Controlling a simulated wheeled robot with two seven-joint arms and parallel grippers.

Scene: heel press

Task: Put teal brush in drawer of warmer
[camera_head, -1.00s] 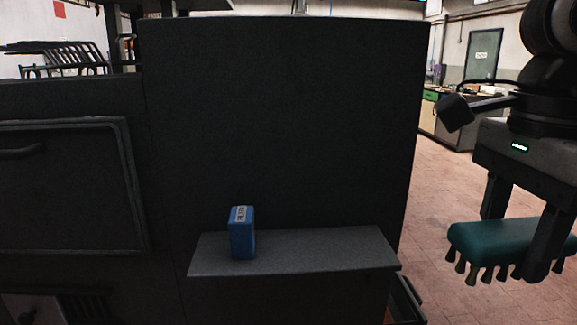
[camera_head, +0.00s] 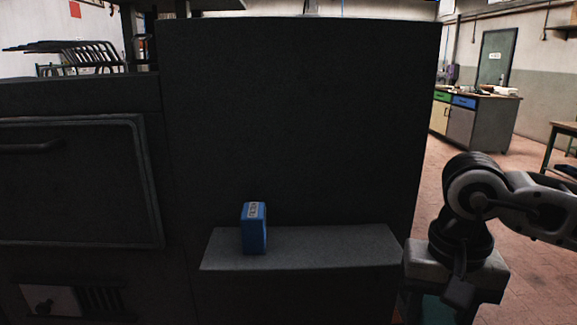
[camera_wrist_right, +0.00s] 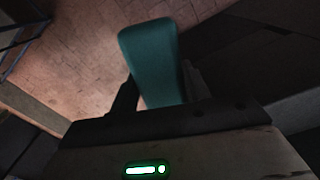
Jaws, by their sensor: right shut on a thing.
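The teal brush (camera_wrist_right: 150,60) is held in my right gripper (camera_wrist_right: 158,90), with a finger on each side of it in the right wrist view. In the head view a small teal part of the brush (camera_head: 437,311) shows below the gripper body at the bottom edge; its bristles are hidden. My right gripper is low, just right of the dark cabinet (camera_head: 290,120), which may be the warmer. No drawer can be made out clearly. Dark surfaces (camera_wrist_right: 250,50) lie right of the brush in the wrist view. My left gripper is not in view.
A blue box (camera_head: 254,230) stands on a grey shelf (camera_head: 330,247) on the cabinet front. A dark oven-like door (camera_head: 75,185) is at the left. Open tiled floor lies to the right, with a workbench (camera_head: 475,120) farther back.

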